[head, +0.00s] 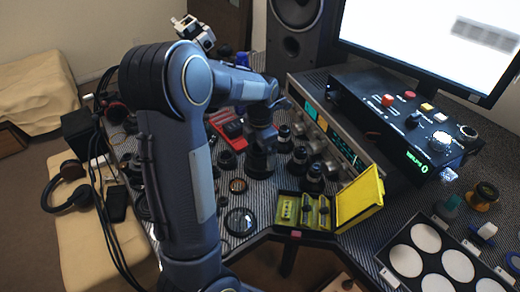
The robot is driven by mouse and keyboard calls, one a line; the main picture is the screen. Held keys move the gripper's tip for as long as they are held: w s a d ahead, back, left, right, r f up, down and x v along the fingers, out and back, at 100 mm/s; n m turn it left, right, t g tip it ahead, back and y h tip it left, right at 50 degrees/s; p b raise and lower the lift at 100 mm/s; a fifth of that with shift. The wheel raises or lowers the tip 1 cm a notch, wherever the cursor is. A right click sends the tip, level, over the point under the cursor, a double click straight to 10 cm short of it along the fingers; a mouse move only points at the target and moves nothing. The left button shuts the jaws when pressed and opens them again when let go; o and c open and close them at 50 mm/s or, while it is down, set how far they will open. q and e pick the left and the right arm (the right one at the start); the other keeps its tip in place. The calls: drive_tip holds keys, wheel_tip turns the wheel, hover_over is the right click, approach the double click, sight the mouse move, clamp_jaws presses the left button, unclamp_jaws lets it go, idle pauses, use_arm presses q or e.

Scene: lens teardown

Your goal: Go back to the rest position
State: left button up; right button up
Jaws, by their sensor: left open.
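My left arm rises in the foreground, bends at a high elbow and reaches right over the workbench. My left gripper (262,152) hangs from its end, dark and pointing down among black lens parts. Its fingers are hard to tell from the dark parts around them, and I see nothing held in it. Dark lens barrels (299,160) stand just to its right. A lens ring (239,222) lies on the bench below and to its left. My right gripper does not show.
An open yellow case (358,202) stands at the bench's front edge. A black control box (405,118) and a monitor (440,35) are at the right. A tray of white discs (407,259) lies lower right. Headphones (68,186) lie at the left. The bench around my gripper is crowded.

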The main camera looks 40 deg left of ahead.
use_arm(q)
wheel_tip(320, 180, up, 8)
drive_tip(key=shift+f+p, duration=0.15)
drive_tip(key=shift+p, duration=0.4)
